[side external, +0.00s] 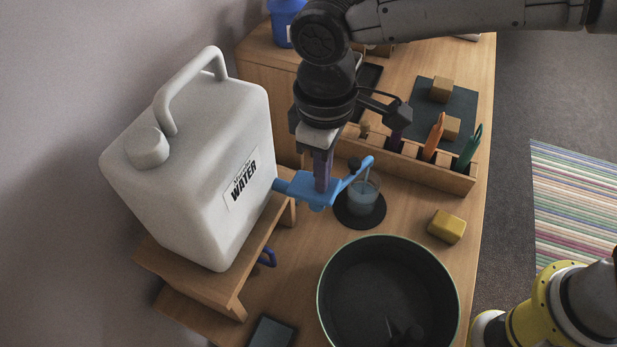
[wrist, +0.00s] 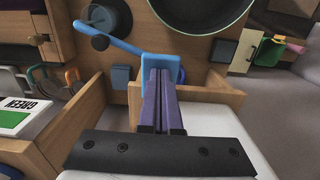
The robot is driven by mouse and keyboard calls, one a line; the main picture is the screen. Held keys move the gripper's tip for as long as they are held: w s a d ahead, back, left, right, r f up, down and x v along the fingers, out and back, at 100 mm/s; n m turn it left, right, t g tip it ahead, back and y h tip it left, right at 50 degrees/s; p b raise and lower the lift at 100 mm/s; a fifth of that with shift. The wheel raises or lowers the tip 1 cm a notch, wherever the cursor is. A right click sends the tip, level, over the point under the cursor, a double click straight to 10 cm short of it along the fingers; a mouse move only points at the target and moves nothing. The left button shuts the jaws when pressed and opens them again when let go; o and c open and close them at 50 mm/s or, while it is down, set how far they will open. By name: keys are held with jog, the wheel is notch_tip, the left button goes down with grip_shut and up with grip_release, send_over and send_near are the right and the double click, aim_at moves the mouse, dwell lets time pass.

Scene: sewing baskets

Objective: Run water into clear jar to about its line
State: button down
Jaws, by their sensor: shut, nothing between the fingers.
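The clear jar (side external: 364,194) stands upright on a round black mat (side external: 346,217) on the table. It looks bluish-grey inside, likely water; I cannot make out its line. The white water canister (side external: 215,150) stands on a wooden stand to the left. Its blue tap (side external: 300,189) reaches out toward the jar, with a long blue handle (side external: 357,168) rising beside it. My gripper (side external: 322,188) points down with its fingers shut and empty, at the tap body. In the wrist view the purple fingertips (wrist: 161,76) meet or overlap the blue tap (wrist: 165,64).
A large dark round basin (side external: 388,292) stands in front of the jar. A yellow block (side external: 447,226) lies to the right. Behind is a wooden rack (side external: 420,168) with orange, green and purple tools. Another yellow-and-grey robot arm (side external: 550,305) is at the lower right.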

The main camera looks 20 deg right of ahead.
aim_at(311, 184)
jog(key=shift+s+d+f, duration=0.1)
jog(key=shift+f, duration=0.25)
jog(key=shift+w+a+r, duration=0.25)
jog(key=shift+r, duration=0.85)
jog(key=shift+w+a+r, duration=0.25)
jog(key=shift+w+r, duration=0.05)
jog(key=shift+r, duration=0.85)
jog(key=shift+w+a+r, duration=0.25)
jog(key=shift+r, duration=0.85)
